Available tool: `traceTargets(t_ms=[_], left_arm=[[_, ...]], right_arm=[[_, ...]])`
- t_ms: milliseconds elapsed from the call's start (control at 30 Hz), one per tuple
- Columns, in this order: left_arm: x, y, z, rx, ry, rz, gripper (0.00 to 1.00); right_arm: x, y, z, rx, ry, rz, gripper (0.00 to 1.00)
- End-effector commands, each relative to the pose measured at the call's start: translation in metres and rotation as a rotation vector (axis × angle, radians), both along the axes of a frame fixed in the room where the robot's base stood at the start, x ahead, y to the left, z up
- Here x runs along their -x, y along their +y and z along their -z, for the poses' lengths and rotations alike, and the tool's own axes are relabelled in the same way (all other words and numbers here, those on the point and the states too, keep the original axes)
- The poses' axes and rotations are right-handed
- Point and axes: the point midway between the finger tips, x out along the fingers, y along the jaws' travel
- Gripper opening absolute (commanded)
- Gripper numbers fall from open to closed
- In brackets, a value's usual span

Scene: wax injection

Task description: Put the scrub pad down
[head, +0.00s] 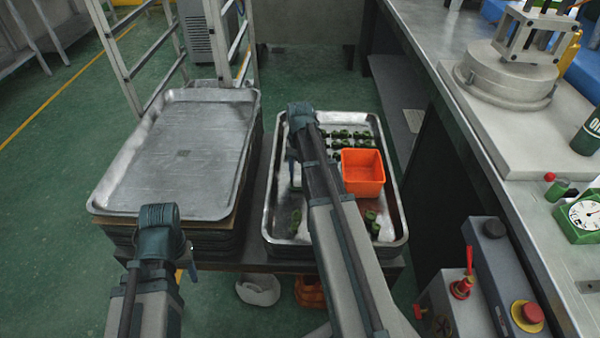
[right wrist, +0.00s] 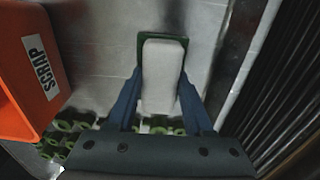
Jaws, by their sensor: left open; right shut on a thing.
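The scrub pad (right wrist: 163,74), a pale block with a green layer showing at its end, is between the two blue fingers of my right gripper (right wrist: 160,88) in the right wrist view. That gripper is shut on it, over bare metal of the tray (head: 402,222). I cannot tell whether the pad touches the tray. In the head view my right arm reaches over the tray and largely hides its gripper and the pad. My left gripper (head: 188,268) is open and empty, low at the left, in front of the tray stack.
An orange bin (head: 362,174) stands in the tray; its SCRAP label shows in the wrist view. Several green pieces (head: 345,138) lie around it. An empty metal tray (head: 185,150) tops the stack at left. The bench (head: 440,100) edges the right side.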

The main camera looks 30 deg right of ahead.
Motion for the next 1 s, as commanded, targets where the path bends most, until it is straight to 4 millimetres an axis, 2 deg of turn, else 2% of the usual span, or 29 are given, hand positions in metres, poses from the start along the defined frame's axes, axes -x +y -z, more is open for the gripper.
traceTargets(t_ms=[67, 100, 267, 667, 867, 1000], left_arm=[[0.000, 0.000, 0.004, 0.000, 0.000, 0.000, 0.50], [0.000, 0.000, 0.004, 0.000, 0.000, 0.000, 0.50], [0.000, 0.000, 0.003, 0.000, 0.000, 0.000, 0.50], [0.000, 0.000, 0.000, 0.000, 0.000, 0.000, 0.50], [0.000, 0.000, -0.014, 0.000, 0.000, 0.000, 0.50], [0.000, 0.000, -0.031, 0.000, 0.000, 0.000, 0.50]], right_arm=[[0.000, 0.000, 0.004, 0.000, 0.000, 0.000, 0.07], [0.000, 0.000, 0.004, 0.000, 0.000, 0.000, 0.53], [0.000, 0.000, 0.003, 0.000, 0.000, 0.000, 0.81], [0.000, 0.000, 0.000, 0.000, 0.000, 0.000, 0.81], [0.000, 0.000, -0.014, 0.000, 0.000, 0.000, 0.81], [0.000, 0.000, -0.031, 0.000, 0.000, 0.000, 0.81]])
